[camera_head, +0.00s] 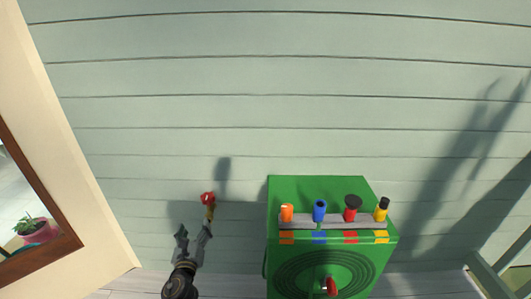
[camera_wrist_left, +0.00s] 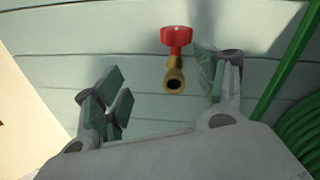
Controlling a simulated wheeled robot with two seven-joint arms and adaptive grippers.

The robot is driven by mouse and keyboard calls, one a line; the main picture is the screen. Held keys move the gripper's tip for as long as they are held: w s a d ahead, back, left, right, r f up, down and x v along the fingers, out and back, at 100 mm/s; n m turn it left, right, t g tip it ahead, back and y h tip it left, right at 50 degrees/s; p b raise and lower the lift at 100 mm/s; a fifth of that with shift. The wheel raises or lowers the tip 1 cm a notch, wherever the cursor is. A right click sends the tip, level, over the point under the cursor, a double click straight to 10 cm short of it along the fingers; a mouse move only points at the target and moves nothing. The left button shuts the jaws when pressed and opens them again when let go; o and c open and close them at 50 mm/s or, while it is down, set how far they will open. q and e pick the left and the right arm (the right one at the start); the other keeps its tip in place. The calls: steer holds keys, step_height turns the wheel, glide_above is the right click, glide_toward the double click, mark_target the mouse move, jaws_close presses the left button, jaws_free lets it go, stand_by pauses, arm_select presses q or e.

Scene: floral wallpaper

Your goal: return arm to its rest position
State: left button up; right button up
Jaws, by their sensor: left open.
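My left gripper (camera_head: 193,238) is at the lower middle-left of the head view, its fingers spread and nothing between them. It also shows in the left wrist view (camera_wrist_left: 165,92), with green-grey finger pads apart. A brass tap (camera_head: 210,211) with a red handle (camera_head: 207,197) sticks out from the wall just above and right of the gripper. In the left wrist view the tap's spout (camera_wrist_left: 174,80) and red handle (camera_wrist_left: 176,38) appear beyond the fingers, nearer the right finger; whether they touch is unclear. My right gripper is not in view.
A green hose box (camera_head: 320,187) stands right of the gripper, with orange, blue, red and yellow nozzles on a grey rack (camera_head: 333,224) and a coiled hose (camera_head: 290,272). Pale siding (camera_head: 280,80) fills the back. A window frame with a potted plant (camera_head: 38,230) is at left.

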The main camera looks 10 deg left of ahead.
arm_select(q)
steer(key=s+a+f+n+g+y, duration=0.25)
steer(key=a+f+n+g, duration=0.2)
steer(key=n, duration=0.95)
steer(key=s+d+f+n+g+h, duration=0.2)
steer(key=s+d+f+n+g, duration=0.15)
steer(key=n, duration=0.65)
steer(key=s+d+f+n+g+h, duration=0.1)
steer(key=s+d+n+h, duration=0.3)
steer(key=d, duration=0.7)
steer(key=s+d+f+m+g+h, duration=0.1)
steer(key=s+d+h, duration=0.3)
steer(key=d, duration=0.7)
steer(key=s+d+f+g+h, duration=0.1)
steer(key=s+d+f, duration=0.2)
steer(key=s, duration=0.2)
steer(key=shift+s+f+m+g+p, duration=0.15)
steer(key=shift+m+g+p, duration=0.15)
steer(key=shift+g+p, duration=0.1)
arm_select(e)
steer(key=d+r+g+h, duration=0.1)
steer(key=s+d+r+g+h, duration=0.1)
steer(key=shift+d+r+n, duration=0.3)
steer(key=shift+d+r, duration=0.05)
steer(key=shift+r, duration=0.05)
